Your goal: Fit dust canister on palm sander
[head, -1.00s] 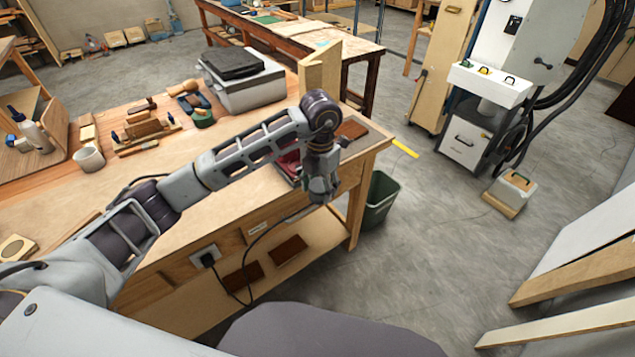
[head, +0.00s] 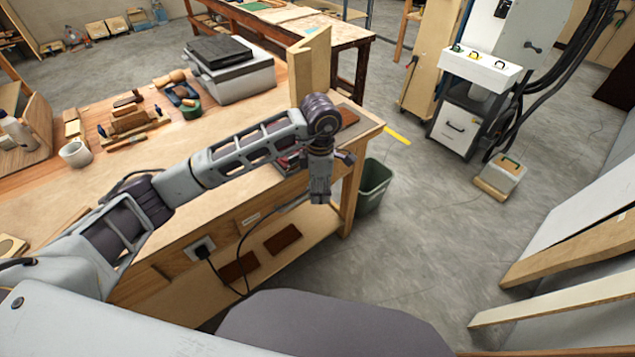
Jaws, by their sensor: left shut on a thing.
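My left gripper (head: 320,198) points down at the front right edge of the workbench (head: 215,218). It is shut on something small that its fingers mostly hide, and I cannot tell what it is. A dark cord (head: 243,255) runs from the outlet on the bench front up toward this gripper. A dark, partly reddish item (head: 289,162) lies on the bench behind my left forearm and is mostly covered. I cannot clearly make out the palm sander or the dust canister. My right gripper is out of view.
A grey case (head: 232,82), a wooden upright (head: 310,65), a white cup (head: 76,154) and several hand tools stand on the bench. A green bin (head: 374,185) stands on the floor right of it. The floor beyond is open, with a dust extractor (head: 465,115) at the back.

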